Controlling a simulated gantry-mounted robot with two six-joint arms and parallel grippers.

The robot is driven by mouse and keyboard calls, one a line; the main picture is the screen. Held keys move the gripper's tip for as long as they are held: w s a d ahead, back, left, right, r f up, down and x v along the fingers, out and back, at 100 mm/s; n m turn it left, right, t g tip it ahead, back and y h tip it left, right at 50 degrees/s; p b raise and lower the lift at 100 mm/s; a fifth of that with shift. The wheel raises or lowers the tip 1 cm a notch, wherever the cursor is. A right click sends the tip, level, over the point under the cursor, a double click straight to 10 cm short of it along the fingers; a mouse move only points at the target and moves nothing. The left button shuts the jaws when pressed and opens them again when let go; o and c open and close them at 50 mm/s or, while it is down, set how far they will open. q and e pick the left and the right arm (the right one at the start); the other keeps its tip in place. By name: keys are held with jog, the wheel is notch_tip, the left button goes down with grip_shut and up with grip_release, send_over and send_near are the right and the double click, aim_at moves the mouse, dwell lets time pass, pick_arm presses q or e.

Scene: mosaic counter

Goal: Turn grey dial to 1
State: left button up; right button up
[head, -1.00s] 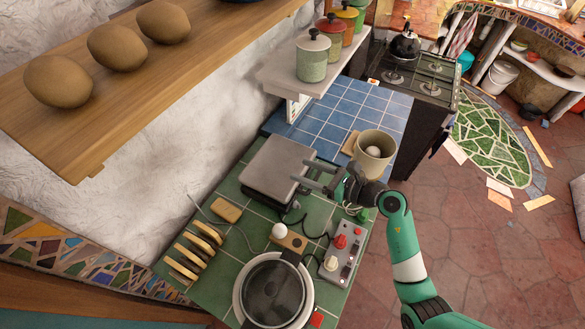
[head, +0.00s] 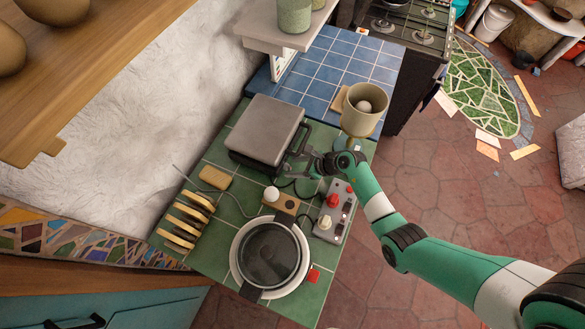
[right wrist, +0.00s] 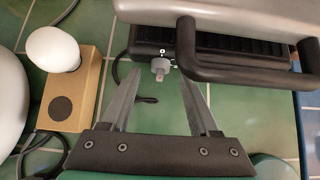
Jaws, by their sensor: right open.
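The grey dial (right wrist: 160,68) is a small round knob on the dark front of a grey contact grill (right wrist: 235,15), below its lid. A small white 0-like mark shows above the dial; its exact setting cannot be read. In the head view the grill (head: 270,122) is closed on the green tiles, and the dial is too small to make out. My right gripper (head: 303,166) is open in front of the grill. In the right wrist view its fingers (right wrist: 160,77) spread to either side of the dial, with nothing held. My left gripper is not in view.
The grill's dark handle (right wrist: 190,55) juts out beside the dial. A beige pot (head: 362,108) stands close behind my right wrist.

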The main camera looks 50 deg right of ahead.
jog(key=shift+w+a+f, duration=0.15)
jog(key=shift+w+f, duration=0.25)
